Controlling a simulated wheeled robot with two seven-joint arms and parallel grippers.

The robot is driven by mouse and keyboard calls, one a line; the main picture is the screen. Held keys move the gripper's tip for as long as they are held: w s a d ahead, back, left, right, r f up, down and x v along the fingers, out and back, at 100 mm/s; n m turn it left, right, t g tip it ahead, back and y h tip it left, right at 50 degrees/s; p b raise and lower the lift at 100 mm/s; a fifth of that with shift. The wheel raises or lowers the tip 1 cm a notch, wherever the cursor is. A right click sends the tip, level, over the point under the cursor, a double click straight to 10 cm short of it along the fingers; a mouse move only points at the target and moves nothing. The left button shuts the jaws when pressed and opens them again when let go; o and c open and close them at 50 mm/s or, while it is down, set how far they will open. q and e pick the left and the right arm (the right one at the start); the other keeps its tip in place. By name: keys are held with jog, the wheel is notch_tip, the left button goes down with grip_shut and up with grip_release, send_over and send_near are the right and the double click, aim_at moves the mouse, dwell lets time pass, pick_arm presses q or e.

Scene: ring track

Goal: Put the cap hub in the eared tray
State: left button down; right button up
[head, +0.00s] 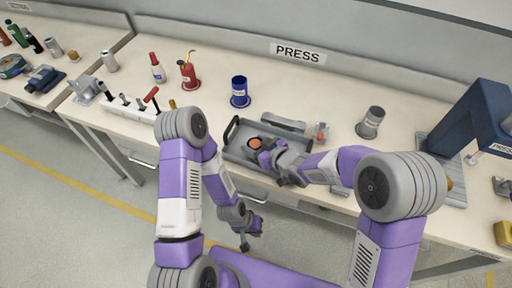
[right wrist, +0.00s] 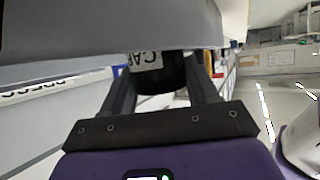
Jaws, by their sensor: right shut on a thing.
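The eared tray (head: 237,152) is a dark grey tray with upright handles on the bench in the head view. The cap hub (head: 255,144) is dark with an orange-red top and shows over the tray. In the right wrist view the cap hub (right wrist: 158,78) is a black round body with a white label reading "CAP", between the fingers. My right gripper (head: 262,147) is shut on it. I cannot tell whether the hub touches the tray floor. My left gripper (head: 247,236) hangs low in front of the bench, away from the tray; its fingers are too small to read.
A blue cup (head: 240,92) stands behind the tray, and a red can (head: 189,76) stands farther left. A grey cylinder (head: 370,123) and a blue press (head: 475,118) stand to the right. A lever panel (head: 130,110) is at the left.

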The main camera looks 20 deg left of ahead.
jog(key=shift+f, duration=0.4)
jog(key=shift+w+r, duration=0.1)
jog(key=shift+f, duration=0.2)
jog(key=o, duration=1.3)
